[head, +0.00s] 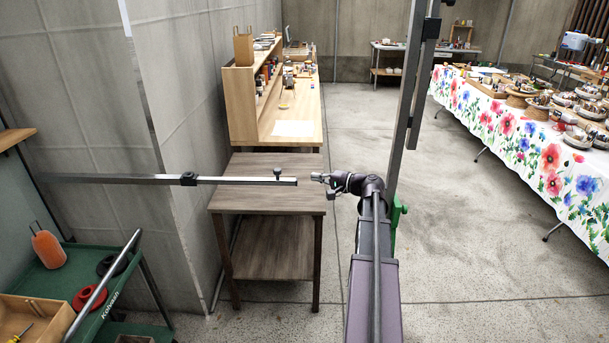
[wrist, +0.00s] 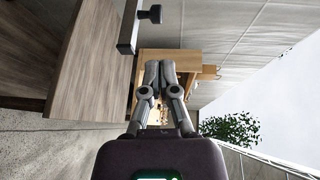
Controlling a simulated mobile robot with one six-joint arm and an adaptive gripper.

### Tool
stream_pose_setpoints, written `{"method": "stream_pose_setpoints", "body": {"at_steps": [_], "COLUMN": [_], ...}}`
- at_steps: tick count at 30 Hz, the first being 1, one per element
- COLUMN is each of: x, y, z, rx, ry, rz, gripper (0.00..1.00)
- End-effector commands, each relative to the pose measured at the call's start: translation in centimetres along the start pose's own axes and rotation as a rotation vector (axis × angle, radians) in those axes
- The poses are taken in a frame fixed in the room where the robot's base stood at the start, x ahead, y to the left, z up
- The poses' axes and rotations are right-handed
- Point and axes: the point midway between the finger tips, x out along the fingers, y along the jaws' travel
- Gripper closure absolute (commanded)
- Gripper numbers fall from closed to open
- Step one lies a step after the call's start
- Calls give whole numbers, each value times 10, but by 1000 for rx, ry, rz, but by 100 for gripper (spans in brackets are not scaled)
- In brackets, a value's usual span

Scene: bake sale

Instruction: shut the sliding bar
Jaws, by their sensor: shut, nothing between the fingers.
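The sliding bar (head: 235,181) is a thin grey metal rail reaching in from the left wall, with a black collar (head: 188,179) along it. A small dark knob (head: 277,173) stands up near its free right end. My gripper (head: 322,178) is just right of that end, with a small gap between them, fingers pointing left. In the wrist view, the bar's end (wrist: 128,38) and knob (wrist: 153,14) lie above and left of my gripper (wrist: 159,66). Its fingers are together and hold nothing.
A dark metal post (head: 405,100) rises right of my arm. A brown wooden table (head: 265,197) stands below the bar, with a workbench behind. A green cart (head: 65,275) is at lower left. A flowered-cloth table (head: 520,150) stands right. The concrete floor between is clear.

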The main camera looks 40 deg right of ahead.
Motion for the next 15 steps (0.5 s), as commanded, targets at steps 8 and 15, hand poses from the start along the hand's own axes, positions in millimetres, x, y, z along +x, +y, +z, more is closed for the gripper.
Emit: {"method": "stream_pose_setpoints", "body": {"at_steps": [8,15], "x": [-18,-18], "y": [0,0], "z": [0,0], "rx": [0,-1], "ry": [0,-1], "rz": [0,0], "gripper": [100,100]}}
